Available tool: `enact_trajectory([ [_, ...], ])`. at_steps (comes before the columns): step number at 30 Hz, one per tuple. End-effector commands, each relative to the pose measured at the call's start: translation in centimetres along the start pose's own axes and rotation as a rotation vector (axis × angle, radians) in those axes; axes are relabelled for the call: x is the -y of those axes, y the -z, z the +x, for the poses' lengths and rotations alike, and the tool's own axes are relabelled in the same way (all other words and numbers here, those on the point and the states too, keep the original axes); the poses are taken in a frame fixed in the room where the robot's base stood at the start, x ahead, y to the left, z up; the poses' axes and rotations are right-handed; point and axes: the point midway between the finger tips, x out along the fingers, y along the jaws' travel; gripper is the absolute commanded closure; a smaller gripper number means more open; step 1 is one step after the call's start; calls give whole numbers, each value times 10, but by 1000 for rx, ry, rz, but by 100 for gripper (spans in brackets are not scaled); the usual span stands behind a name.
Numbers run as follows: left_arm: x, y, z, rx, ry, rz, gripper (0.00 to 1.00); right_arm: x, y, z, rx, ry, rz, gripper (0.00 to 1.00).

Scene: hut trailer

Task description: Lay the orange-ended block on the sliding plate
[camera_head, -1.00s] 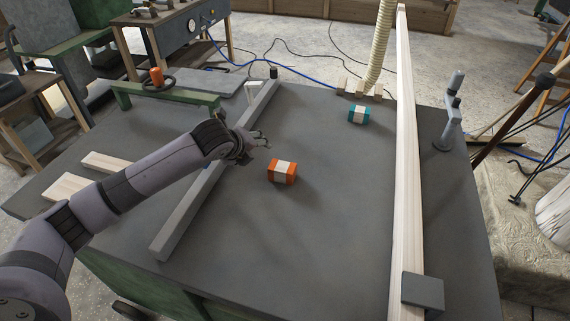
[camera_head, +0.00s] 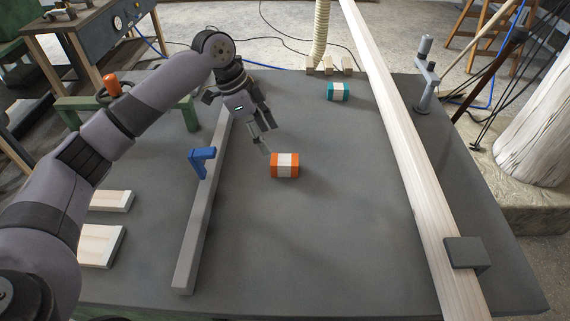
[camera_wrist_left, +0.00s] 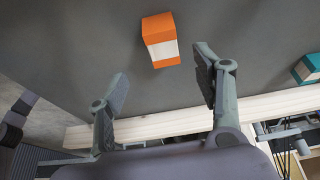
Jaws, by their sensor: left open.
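The orange-ended block (camera_head: 285,165), with a pale middle band, lies on the dark grey table, right of the long grey bar. My left gripper (camera_head: 267,138) is open and empty, just above and left of the block in the head view. In the left wrist view, the orange-ended block (camera_wrist_left: 161,40) shows beyond the spread fingers (camera_wrist_left: 162,78), not between them. A flat grey surface (camera_head: 150,255) lies left of the bar; I cannot tell for sure whether it is the sliding plate. My right gripper is not in view.
A teal-ended block (camera_head: 338,92) lies farther back. The long grey bar (camera_head: 200,225) carries a blue bracket (camera_head: 202,160). Two pale wood pieces (camera_head: 100,245) lie left of it. A long pale beam (camera_head: 415,165) runs along the right. The table front is clear.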

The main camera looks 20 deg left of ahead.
Motion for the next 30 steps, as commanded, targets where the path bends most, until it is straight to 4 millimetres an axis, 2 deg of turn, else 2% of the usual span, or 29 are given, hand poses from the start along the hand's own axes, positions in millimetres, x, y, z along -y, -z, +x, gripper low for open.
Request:
enact_trajectory([
  [1,-1,0,12,2,-3,0,39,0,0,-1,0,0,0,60],
  [6,0,0,42,1,-1,1,39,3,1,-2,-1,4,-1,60],
  [15,1,3,65,0,-1,3,39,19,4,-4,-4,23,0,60],
  [24,3,7,105,1,0,2,39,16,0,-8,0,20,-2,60],
  [30,4,7,108,1,2,2,39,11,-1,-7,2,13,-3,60],
])
